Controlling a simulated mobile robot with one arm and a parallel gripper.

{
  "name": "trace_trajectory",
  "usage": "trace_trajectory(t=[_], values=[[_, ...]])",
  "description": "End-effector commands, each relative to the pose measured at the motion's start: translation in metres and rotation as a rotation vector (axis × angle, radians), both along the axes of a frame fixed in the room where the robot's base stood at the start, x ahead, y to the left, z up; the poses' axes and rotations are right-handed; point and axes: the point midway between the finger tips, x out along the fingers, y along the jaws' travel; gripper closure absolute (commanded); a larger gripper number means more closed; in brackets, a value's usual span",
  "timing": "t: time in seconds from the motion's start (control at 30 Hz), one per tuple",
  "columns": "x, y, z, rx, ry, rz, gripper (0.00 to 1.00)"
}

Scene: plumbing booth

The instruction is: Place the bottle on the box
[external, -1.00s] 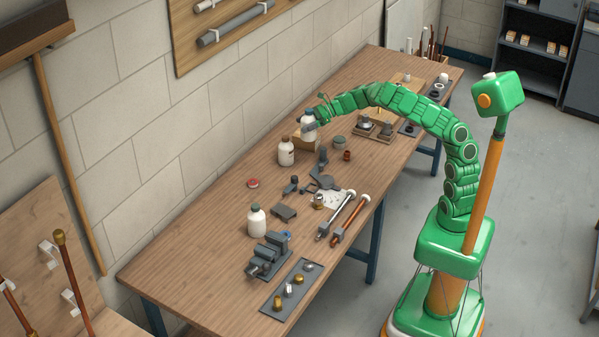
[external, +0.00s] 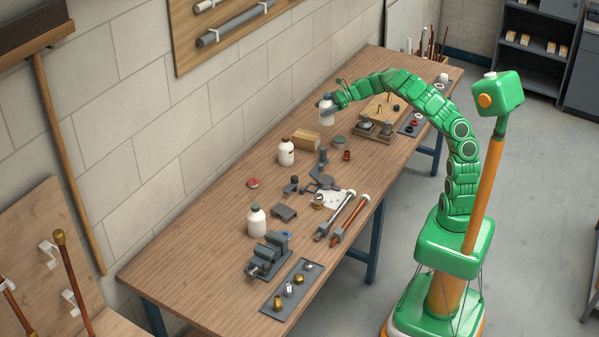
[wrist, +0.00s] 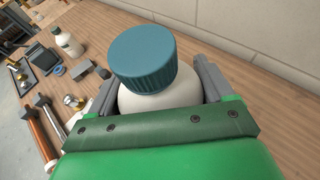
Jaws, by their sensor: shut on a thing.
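My gripper (external: 333,103) is shut on a white bottle (external: 327,118) with a blue-grey cap. In the wrist view the bottle (wrist: 150,98) stands between the two grey fingers, its ribbed teal cap toward the camera; its lower part is hidden. In the external view the bottle looks upright, up and to the right of the box, apart from it. The box (external: 307,141) is small, light brown and sits on the bench near the wall side. Its top looks bare. The box cannot be made out in the wrist view.
A white bottle with a brown cap (external: 286,152) stands left of the box. Another white bottle (external: 256,221) stands farther left. A grey-lidded jar (external: 339,142) is right of the box. A vise (external: 268,255) is at the near end.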

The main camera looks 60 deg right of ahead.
Motion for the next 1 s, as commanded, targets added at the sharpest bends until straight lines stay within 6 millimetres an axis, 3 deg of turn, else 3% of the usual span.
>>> trace_trajectory(t=[0.77,1.0], values=[[0.067,-0.011,-0.029,0.001,-0.002,0.003,0.68],[0.083,-0.014,-0.048,0.000,-0.001,-0.001,0.68]])
